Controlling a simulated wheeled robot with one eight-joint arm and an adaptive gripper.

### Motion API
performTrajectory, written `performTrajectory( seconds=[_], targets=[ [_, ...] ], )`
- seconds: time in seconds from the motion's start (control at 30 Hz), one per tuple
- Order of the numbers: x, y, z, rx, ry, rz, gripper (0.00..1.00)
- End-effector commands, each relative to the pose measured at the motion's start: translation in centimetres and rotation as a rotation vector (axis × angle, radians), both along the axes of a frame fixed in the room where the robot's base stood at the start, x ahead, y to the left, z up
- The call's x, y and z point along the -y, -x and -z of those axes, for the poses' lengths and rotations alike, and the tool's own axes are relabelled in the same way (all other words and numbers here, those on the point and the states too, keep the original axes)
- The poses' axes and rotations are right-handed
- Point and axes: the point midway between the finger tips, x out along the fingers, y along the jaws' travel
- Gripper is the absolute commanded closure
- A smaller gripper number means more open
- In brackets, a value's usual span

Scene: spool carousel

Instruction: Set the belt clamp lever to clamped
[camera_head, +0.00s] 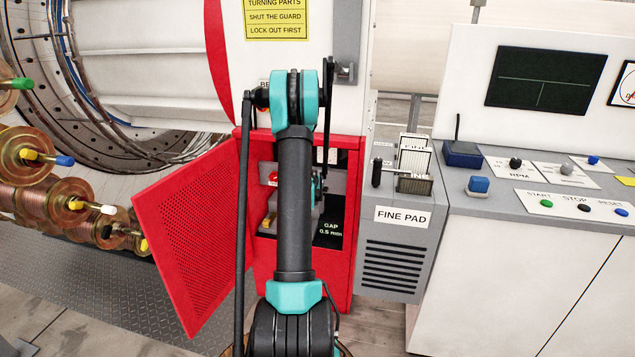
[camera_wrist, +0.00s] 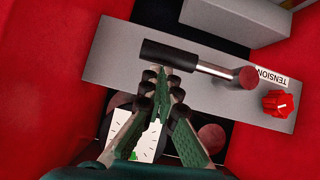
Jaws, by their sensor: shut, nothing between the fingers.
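In the wrist view a lever with a black grip (camera_wrist: 168,52) and a bare metal rod (camera_wrist: 215,70) runs to a dark red round hub (camera_wrist: 248,77) on a grey panel (camera_wrist: 110,50). I take it for the belt clamp lever; no clamp label shows. My gripper (camera_wrist: 163,80) is shut and empty, its fingertips right by the black grip and rod. Whether they touch it I cannot tell. In the head view my arm hides most of the open red cabinet (camera_head: 340,255), and the lever cannot be made out there.
A white dial (camera_wrist: 135,132) lies partly behind my fingers. Red walls (camera_wrist: 50,60) close in on both sides. The perforated red door (camera_head: 190,235) stands open at left; the FINE PAD unit (camera_head: 390,265) is right.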

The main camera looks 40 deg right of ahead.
Motion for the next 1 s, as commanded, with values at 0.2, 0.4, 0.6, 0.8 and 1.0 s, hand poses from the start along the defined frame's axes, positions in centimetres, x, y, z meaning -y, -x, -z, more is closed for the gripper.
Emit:
performTrajectory(
  seconds=[0.2, 0.4, 0.6, 0.8, 1.0],
  targets=[
    [0.2, 0.2, 0.7, -0.001, 0.001, 0.0, 1.0],
    [0.2, 0.2, 0.8, -0.003, 0.001, 0.001, 1.0],
    [0.2, 0.2, 0.8, -0.003, 0.001, 0.001, 1.0],
    [0.2, 0.3, 0.7, -0.003, 0.001, 0.001, 1.0],
    [-0.3, 0.9, -0.5, -0.003, 0.001, -0.001, 1.0]
  ],
)
